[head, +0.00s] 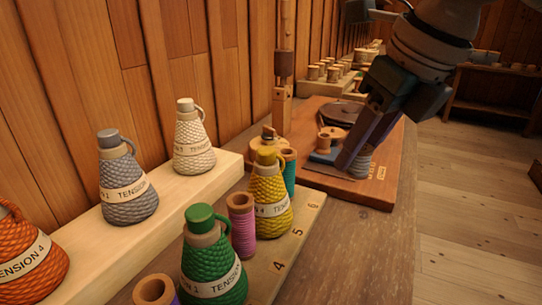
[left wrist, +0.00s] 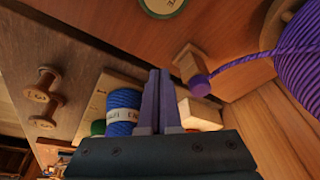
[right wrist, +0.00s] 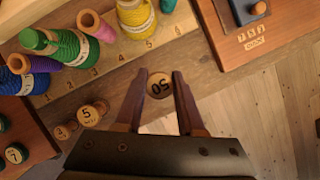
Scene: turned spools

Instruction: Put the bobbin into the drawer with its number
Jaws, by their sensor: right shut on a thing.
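The bobbin (right wrist: 159,86) is between the fingertips of my right gripper (right wrist: 155,84) in the right wrist view. Its round pale end faces the camera and carries dark digits, a 5 and a 0. In the head view my right gripper (head: 360,150) reaches down in front of the reddish board, and its fingers largely hide the bobbin. My left gripper (left wrist: 158,100) shows in the left wrist view with its fingers together and nothing visible between them. I cannot make out a numbered drawer in any view.
Bottle-shaped cord cones, such as the green one (head: 212,262) and yellow one (head: 268,200), stand on a numbered wooden rack (head: 308,213). More stand on a pale shelf (head: 96,262) along the wall. The reddish board (head: 378,192) holds a wooden spool.

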